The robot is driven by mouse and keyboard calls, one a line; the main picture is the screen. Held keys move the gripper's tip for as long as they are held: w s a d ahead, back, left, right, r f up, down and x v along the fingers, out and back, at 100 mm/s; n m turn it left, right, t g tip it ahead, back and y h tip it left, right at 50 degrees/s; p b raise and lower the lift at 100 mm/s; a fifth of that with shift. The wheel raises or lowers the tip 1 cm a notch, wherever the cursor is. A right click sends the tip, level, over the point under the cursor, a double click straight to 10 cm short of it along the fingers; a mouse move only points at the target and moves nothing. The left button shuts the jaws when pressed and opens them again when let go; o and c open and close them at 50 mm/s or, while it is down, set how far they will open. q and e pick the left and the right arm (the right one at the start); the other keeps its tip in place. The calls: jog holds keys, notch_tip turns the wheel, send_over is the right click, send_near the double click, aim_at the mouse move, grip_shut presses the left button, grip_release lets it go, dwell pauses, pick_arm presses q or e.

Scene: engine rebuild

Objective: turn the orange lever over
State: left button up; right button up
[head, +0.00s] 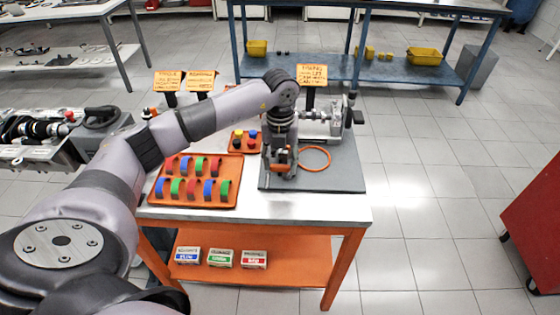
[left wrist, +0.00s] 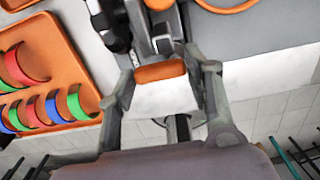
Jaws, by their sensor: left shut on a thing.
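In the head view, my left gripper (head: 281,164) points down at the near left part of the grey mat (head: 335,181). There, the gripper hides most of the lever and the fixture under it. My right gripper is in neither view.
An orange tray (head: 233,193) of coloured half-ring shells lies left of the mat, with a smaller tray (head: 236,150) behind. An orange ring (head: 327,166) lies right of my gripper.

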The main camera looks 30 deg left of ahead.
aim_at(280, 165)
pick_arm(q)
jog(key=shift+c, duration=1.3)
jog(key=shift+w+m+b, duration=0.1)
jog(key=shift+m+b, duration=0.25)
jog(key=shift+m, duration=0.25)
jog(key=o, duration=1.1)
jog(key=shift+o, duration=0.2)
notch_tip(280, 165, up, 12)
